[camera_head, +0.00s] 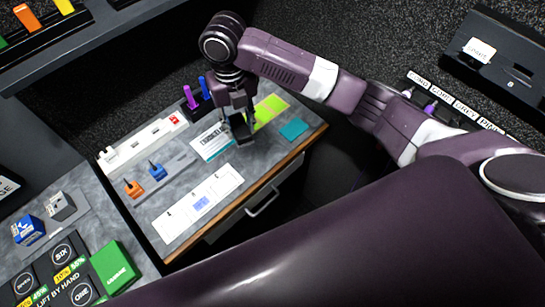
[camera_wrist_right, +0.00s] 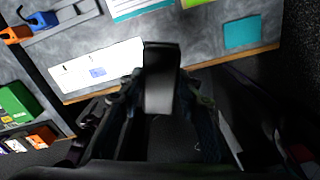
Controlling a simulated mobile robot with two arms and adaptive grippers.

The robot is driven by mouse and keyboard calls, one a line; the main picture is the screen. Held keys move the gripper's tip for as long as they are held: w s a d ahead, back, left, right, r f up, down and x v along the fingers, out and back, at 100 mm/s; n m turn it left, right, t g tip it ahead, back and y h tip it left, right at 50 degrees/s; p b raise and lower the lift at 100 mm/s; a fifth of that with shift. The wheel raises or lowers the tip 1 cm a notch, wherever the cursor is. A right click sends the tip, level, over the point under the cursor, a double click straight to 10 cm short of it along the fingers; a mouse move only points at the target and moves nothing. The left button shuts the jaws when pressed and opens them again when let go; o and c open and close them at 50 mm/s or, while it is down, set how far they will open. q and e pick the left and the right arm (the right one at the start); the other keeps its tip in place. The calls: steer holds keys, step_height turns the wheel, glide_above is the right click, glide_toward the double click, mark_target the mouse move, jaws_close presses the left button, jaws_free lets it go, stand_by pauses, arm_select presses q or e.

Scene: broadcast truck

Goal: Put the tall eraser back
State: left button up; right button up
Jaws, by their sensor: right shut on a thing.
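My right gripper (camera_head: 238,120) is over the back part of the grey desk. It is shut on a dark block, the tall eraser (camera_head: 244,137). In the right wrist view the tall eraser (camera_wrist_right: 162,70) is a black block held between the two fingers of the gripper (camera_wrist_right: 160,95), with its far end past the fingertips. In the head view the gripper hides much of it, and I cannot tell whether it touches the desk. My left gripper is not in view.
The desk holds a white printed card (camera_head: 212,142), a green sheet (camera_head: 270,111), a teal pad (camera_head: 293,130) and a white strip (camera_head: 198,203). Orange (camera_head: 134,187) and blue (camera_head: 157,170) pieces sit on a grey rail. Purple and blue markers (camera_head: 190,97) stand behind the gripper.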

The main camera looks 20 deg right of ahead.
steer(key=d+r, duration=0.2)
steer(key=d, duration=0.2)
steer(key=p, duration=0.2)
glide_above(258, 159)
steer(key=shift+m, duration=0.3)
step_height(258, 159, down, 15)
steer(key=shift+s+r, duration=0.1)
steer(key=shift+r, duration=0.05)
steer(key=shift+f+p, duration=0.35)
steer(key=shift+f, duration=2.05)
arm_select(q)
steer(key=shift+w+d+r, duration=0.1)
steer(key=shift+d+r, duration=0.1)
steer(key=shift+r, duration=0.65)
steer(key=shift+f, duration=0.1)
arm_select(e)
steer(key=o, duration=0.6)
steer(key=shift+f, duration=0.2)
steer(key=o, duration=0.5)
